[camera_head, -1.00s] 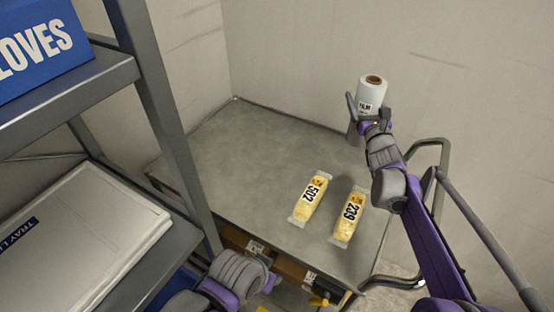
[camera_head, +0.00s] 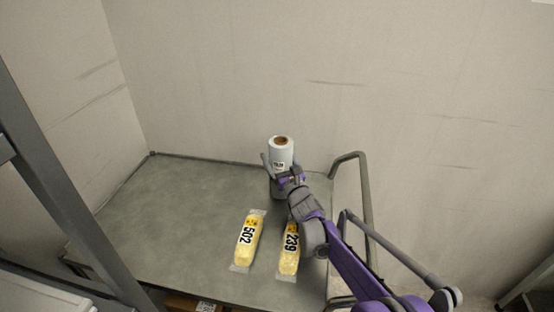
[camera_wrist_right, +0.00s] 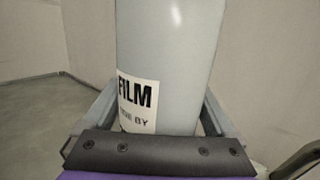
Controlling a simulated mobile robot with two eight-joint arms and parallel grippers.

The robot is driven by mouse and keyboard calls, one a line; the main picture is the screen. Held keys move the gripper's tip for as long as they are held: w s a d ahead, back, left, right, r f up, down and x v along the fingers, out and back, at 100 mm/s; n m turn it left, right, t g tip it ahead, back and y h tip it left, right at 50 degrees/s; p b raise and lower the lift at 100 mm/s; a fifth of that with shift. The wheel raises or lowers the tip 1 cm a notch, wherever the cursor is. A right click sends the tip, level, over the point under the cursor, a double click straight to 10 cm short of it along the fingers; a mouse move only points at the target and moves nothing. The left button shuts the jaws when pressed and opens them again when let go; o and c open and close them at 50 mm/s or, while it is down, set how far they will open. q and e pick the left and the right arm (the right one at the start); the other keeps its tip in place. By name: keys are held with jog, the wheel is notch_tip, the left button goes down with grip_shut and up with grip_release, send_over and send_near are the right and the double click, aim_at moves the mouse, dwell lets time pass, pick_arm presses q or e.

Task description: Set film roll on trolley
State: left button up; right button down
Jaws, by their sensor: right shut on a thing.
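The film roll (camera_head: 281,153) is a white upright cylinder with a brown core and a label. My right gripper (camera_head: 277,170) is shut on it, near the back right of the grey trolley top (camera_head: 170,215). In the right wrist view the film roll (camera_wrist_right: 172,60) stands between the fingers, with the label reading FILM. Its lower end is hidden, so I cannot tell if it touches the trolley. My left gripper is out of view.
Two yellow packs, marked 502 (camera_head: 246,243) and 239 (camera_head: 289,250), lie at the trolley's front right. A tubular handle (camera_head: 366,205) rises at the right end. A shelf post (camera_head: 60,200) stands at the left. The left of the top is clear.

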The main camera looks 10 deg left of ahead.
aim_at(281, 168)
jog(key=shift+f, duration=0.2)
grip_release()
jog(key=shift+f, duration=0.1)
jog(key=r+v, duration=0.1)
jog(key=v, duration=0.6)
jog(key=shift+s+f, duration=0.25)
jog(key=shift+f, duration=0.1)
jog(key=shift+d, duration=0.1)
